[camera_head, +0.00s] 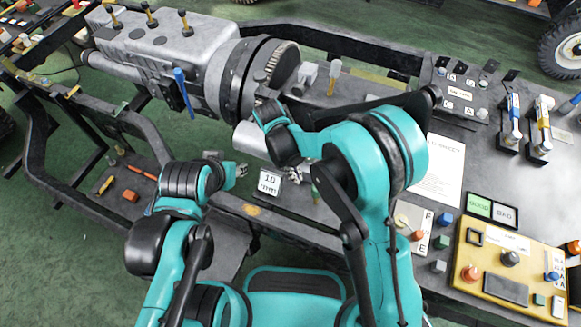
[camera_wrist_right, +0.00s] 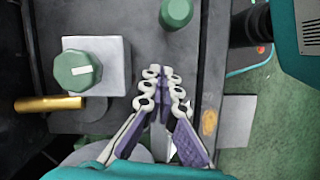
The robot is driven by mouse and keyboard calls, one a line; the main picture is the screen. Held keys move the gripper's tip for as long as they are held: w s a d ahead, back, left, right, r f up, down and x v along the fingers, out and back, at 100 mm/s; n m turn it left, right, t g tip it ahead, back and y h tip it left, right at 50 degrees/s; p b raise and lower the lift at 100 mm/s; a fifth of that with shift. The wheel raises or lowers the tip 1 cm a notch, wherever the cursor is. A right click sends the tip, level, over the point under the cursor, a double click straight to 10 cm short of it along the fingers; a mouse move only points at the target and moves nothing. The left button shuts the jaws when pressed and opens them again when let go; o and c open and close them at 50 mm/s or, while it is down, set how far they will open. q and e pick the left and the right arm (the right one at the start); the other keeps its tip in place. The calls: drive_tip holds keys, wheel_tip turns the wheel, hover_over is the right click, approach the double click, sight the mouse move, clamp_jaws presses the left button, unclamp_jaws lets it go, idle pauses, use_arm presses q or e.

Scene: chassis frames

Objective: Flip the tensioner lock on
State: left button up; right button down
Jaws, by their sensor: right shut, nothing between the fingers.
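No part in view is labelled as the tensioner lock. In the right wrist view, a green faceted knob (camera_wrist_right: 78,71) with a white mark sits on a pale square block (camera_wrist_right: 118,62). A brass rod (camera_wrist_right: 48,104) sticks out left of the block. A second green knob (camera_wrist_right: 176,12) stands beyond the fingertips. My right gripper (camera_wrist_right: 162,73) is shut and empty, just right of the block. In the head view the right gripper (camera_head: 294,173) is near the bench's front edge, and my arm hides the block. My left gripper (camera_head: 240,170) is in front of the bench; its finger opening is unclear.
A grey engine-like housing (camera_head: 170,50) with a blue-handled tool (camera_head: 184,92) lies at the back left. A "1.0 mm" card (camera_head: 269,183) stands beside my right gripper. A paper sheet (camera_head: 438,170) and a yellow panel (camera_head: 508,268) are on the right.

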sight(316, 184)
drive_tip(key=shift+s+d+r, duration=0.15)
drive_tip(key=shift+s+d, duration=0.3)
drive_tip(key=shift+d, duration=0.35)
drive_tip(key=shift+s+d+r, duration=0.15)
drive_tip(key=shift+s+d, duration=0.3)
drive_tip(key=shift+d, duration=0.3)
drive_tip(key=d+y, duration=0.2)
drive_tip(key=s+d+r+y, duration=0.1)
drive_tip(key=shift+t, duration=0.4)
drive_tip(key=s+d+f+t+y+b, duration=0.1)
drive_tip(key=d+y+b, duration=0.1)
drive_tip(key=d+y, duration=0.2)
drive_tip(key=shift+s+d+t+y, duration=0.3)
drive_tip(key=shift+s+d, duration=0.1)
drive_tip(key=shift+d, duration=0.45)
drive_tip(key=shift+s+d+f, duration=0.1)
